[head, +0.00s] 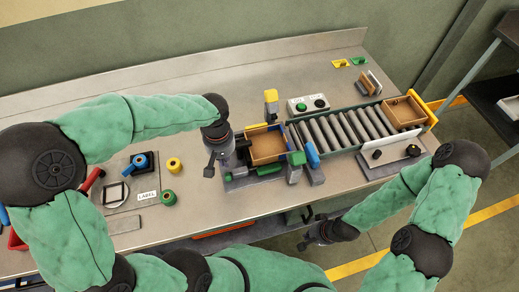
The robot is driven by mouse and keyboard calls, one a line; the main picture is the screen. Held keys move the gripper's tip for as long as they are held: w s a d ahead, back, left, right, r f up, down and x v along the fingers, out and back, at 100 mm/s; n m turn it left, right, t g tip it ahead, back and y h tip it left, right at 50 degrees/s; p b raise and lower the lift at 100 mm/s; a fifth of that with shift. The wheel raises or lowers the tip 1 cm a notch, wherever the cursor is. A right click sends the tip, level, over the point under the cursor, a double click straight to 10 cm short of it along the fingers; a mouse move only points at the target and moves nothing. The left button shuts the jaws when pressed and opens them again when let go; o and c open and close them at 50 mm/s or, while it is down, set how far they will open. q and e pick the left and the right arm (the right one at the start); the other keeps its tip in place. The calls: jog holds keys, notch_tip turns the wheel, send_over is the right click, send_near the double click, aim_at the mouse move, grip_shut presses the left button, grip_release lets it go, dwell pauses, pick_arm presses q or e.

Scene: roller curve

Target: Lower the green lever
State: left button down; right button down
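A green part (295,167) that looks like the green lever stands at the front of the roller line's near end, right of a cardboard box (267,148). A blue handle (312,155) stands just right of it. My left gripper (217,166) points down left of the box, apart from the green part; its finger opening is not clear. My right gripper (306,241) is low in front of the table edge, away from the lever; its fingers are small and dark.
The roller conveyor (352,126) runs right to a second box (403,112). A button panel (308,104) stands behind it, and a yellow-topped post (271,97) behind the first box. Tape rolls (174,164) and a label plate (146,196) lie at left.

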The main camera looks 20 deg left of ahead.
dwell(0.5)
pick_arm(q)
notch_tip(320, 180, up, 9)
jog(key=w+p, duration=0.1)
jog(key=p, duration=0.6)
jog(key=shift+a, duration=0.35)
dwell(0.8)
